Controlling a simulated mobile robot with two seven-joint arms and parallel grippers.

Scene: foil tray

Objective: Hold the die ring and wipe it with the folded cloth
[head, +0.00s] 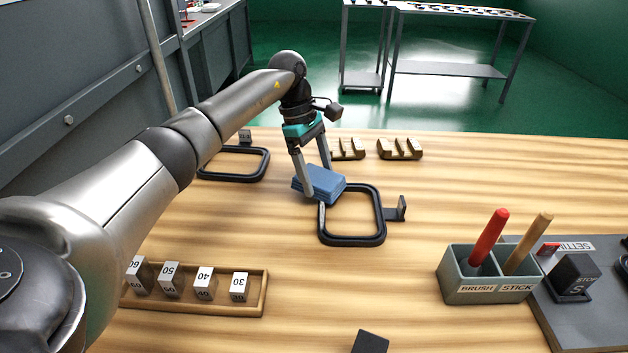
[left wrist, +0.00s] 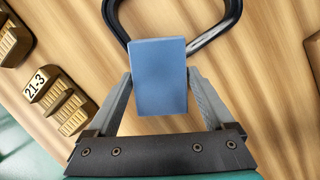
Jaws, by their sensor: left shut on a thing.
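The folded blue cloth (head: 322,183) is a thick flat pad. My left gripper (head: 318,178) is shut on it, one finger on each side. It also shows between the fingers in the left wrist view (left wrist: 159,76). The black rounded-square ring with an upright tab, which I take for the die ring (head: 352,241), lies on the table. The cloth is at the ring's far left corner and hides part of it; I cannot tell whether they touch. Part of the ring shows beyond the cloth in the left wrist view (left wrist: 224,28). My right gripper is not in view.
A second black ring (head: 232,178) lies at the back left. Brass blocks (head: 400,149) stand at the back. A wooden rack of numbered blocks (head: 195,300) is front left. A grey BRUSH/STICK holder (head: 487,290) is at right. A dark block (head: 370,342) shows at the front edge.

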